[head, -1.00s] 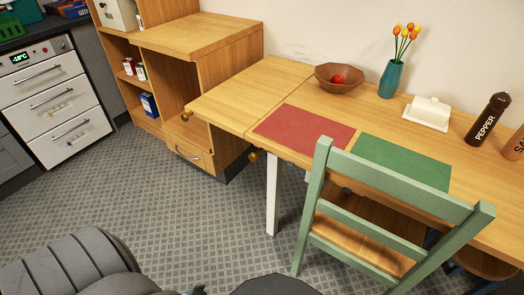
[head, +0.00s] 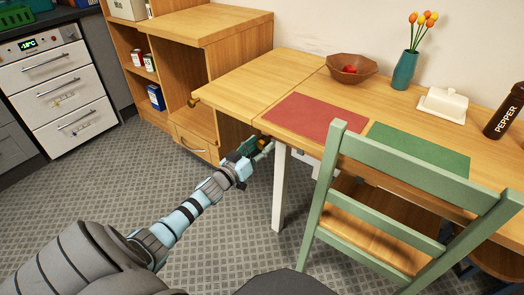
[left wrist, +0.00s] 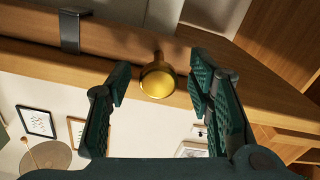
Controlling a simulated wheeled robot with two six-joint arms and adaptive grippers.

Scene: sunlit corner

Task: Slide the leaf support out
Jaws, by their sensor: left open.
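The wooden table has a leaf (head: 228,88) at its left end, level with the main top. A round brass knob (left wrist: 157,80) sits on the table's front edge and marks the leaf support; most of the support is hidden. In the head view this knob (head: 262,142) is partly covered by my left gripper (head: 260,149). In the left wrist view my left gripper (left wrist: 160,88) is open, with one finger on each side of the knob and gaps between them. A second brass knob (head: 193,102) is at the leaf's left corner. My right gripper is not in view.
A green chair (head: 400,185) stands close right of the white table leg (head: 280,190). A wooden cabinet (head: 215,50) is behind the leaf. On the table are red (head: 315,117) and green mats (head: 420,148) and a bowl (head: 355,70). Floor at left is clear.

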